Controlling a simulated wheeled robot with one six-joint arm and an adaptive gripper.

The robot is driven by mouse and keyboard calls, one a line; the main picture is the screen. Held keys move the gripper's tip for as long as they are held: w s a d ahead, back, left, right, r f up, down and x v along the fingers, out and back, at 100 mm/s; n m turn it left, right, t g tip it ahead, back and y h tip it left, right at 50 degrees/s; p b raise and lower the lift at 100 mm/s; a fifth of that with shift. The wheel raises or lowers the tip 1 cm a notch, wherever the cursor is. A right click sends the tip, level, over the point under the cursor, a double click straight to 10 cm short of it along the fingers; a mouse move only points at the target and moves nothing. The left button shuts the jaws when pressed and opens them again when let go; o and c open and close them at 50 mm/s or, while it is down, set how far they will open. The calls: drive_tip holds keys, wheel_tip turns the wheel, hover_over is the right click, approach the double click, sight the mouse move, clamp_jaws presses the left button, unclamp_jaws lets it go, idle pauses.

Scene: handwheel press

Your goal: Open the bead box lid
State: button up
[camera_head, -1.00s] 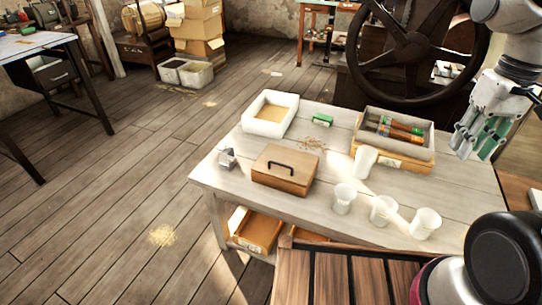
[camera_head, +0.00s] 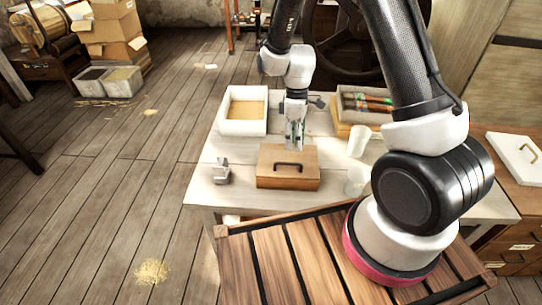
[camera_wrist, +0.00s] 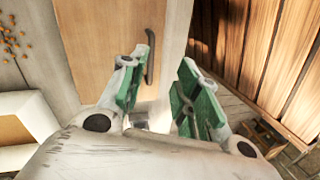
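The bead box (camera_head: 288,180) is a brown wooden box on the pale table, with its lid (camera_head: 272,155) down. A dark bar handle (camera_head: 289,166) stands on the lid; the handle also shows in the wrist view (camera_wrist: 150,58). My gripper (camera_head: 294,145) points down just behind the box's back edge in the head view. In the wrist view my gripper (camera_wrist: 155,92) has its green-padded fingers apart, with nothing clearly held between them. The lid lies beyond the fingertips, and the handle is just past the left finger. Contact with the box cannot be told.
A white tray of grainy material (camera_head: 244,127) stands behind left. A metal piece (camera_head: 221,172) sits left of the box. A cup (camera_head: 358,141) and a grey tray of tools (camera_head: 366,104) stand to the right. Loose beads (camera_wrist: 10,38) lie on the table. My arm hides the table's right side.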

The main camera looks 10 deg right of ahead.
drive_tip(key=f, duration=0.2)
drive_tip(key=f+n, duration=0.1)
drive_tip(key=f, duration=0.2)
drive_tip(key=a+f+n, duration=0.1)
drive_tip(key=f, duration=0.1)
drive_tip(key=shift+f+t, duration=0.4)
clamp_jaws()
